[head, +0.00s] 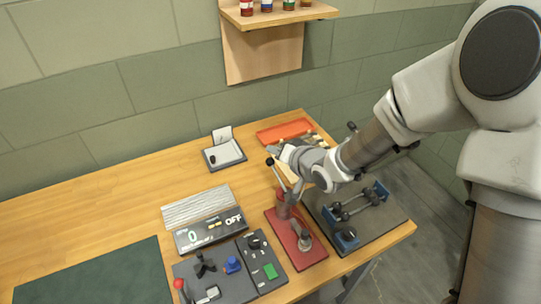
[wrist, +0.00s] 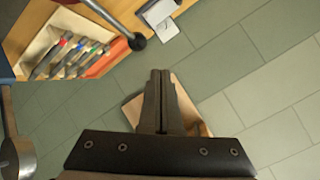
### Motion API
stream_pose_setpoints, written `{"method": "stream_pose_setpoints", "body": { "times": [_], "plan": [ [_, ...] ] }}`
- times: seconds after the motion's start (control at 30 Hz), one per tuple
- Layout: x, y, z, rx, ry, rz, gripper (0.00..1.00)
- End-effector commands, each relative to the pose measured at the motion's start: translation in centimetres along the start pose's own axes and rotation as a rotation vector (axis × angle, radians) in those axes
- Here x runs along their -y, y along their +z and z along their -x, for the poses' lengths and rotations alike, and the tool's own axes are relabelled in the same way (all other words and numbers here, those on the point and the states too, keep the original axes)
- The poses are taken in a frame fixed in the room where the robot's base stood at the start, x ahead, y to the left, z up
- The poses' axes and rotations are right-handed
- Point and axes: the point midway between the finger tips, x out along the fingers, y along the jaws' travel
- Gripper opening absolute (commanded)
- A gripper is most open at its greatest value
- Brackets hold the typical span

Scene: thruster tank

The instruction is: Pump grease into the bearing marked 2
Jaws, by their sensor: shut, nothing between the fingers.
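A red grease pump (head: 284,204) stands on a red base plate (head: 316,254) near the bench's right side. Its lever rises to a black ball knob (head: 269,162), which also shows in the wrist view (wrist: 137,41). On a dark plate to the right, blue bearing blocks (head: 346,239) carry shafts; I cannot read any number on them. My gripper (head: 284,150) is shut and empty, close to the knob at the lever's top. In the wrist view its fingers (wrist: 160,72) are together, with the knob to their upper left, apart from them.
Behind are an orange tray (head: 284,131), several tools on a pale cloth (wrist: 50,45), and a notepad holder (head: 223,155). A display box reading OFF (head: 208,232) and control panels (head: 230,275) stand left of the pump. A shelf (head: 280,15) hangs above.

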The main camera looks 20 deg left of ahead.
Motion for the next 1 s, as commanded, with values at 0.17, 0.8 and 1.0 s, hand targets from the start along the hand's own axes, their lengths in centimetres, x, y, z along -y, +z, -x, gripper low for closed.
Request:
{"method": "stream_pose_setpoints", "body": {
  "times": [0.17,0.8,1.0],
  "plan": [
    [1.2,-1.2,1.6,0.000,0.001,0.000,0.00],
    [1.6,-1.5,2.1,0.000,0.000,0.000,0.00],
    [1.6,-1.5,2.1,0.000,0.000,0.000,0.00]
  ]
}}
